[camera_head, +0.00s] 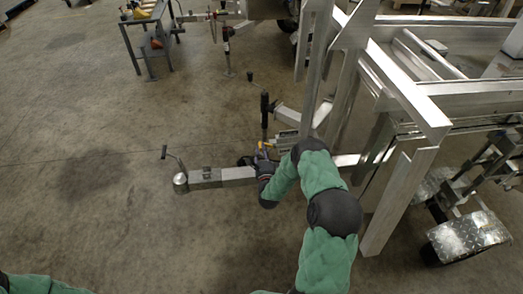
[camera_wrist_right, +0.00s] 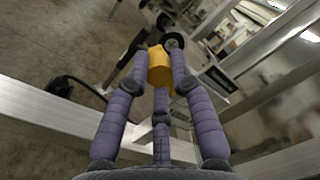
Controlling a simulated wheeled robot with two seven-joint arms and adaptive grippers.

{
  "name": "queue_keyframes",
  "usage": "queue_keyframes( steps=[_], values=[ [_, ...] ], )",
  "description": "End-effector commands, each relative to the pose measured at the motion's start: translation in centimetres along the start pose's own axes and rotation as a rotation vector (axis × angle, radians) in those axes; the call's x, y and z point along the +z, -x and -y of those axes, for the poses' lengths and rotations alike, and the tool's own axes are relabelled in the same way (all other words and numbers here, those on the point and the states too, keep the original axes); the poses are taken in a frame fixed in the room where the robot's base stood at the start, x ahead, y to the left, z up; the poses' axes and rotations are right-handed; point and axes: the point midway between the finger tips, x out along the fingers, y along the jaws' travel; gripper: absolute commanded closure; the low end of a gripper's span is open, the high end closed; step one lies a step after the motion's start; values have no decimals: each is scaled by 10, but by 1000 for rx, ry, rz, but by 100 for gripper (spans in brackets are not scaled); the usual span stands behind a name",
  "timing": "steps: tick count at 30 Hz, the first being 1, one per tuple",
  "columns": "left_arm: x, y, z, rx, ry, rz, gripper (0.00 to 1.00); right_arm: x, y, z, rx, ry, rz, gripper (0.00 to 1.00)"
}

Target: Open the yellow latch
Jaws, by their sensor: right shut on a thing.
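The yellow latch (camera_wrist_right: 158,68) shows in the right wrist view between the fingertips of my right gripper (camera_wrist_right: 159,78). The fingers are shut on it, and their tips partly cover it. In the head view a small bit of the yellow latch (camera_head: 264,146) shows beside the black jack post, on the trailer's drawbar. My right gripper (camera_head: 258,163) is there at the drawbar, mostly hidden by its own wrist. My left gripper is not in view; only a bit of green arm shows at the lower left.
The aluminium drawbar (camera_head: 222,176) runs left to a round coupler end with a thin crank handle. The trailer frame (camera_head: 405,85) with tall uprights stands on the right, close to my right arm. The floor at left is clear.

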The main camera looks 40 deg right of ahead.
Motion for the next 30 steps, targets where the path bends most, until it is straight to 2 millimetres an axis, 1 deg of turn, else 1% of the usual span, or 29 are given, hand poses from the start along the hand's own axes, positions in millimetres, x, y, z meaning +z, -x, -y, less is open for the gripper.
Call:
queue_keyframes(
  steps=[10, 11, 12, 13, 24, 26, 30],
  values=[
    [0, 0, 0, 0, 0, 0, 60, 0, 0, 0, 0, 1, 1, 100],
    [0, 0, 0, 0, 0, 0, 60, 0, 0, 0, 0, 1, 1, 68],
    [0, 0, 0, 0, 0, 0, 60, 0, 0, 0, 0, 1, 1, 57],
    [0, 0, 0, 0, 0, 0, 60, 0, 0, 0, 0, 1, 1, 52],
    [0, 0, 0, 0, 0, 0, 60, 0, 2, 0, 1, 1, 1, 52],
    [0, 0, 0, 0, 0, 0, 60, 0, 6, 0, 1, 1, 1, 52],
    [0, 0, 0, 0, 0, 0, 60, 0, 26, -1, 3, 1, 0, 52]
  ],
)
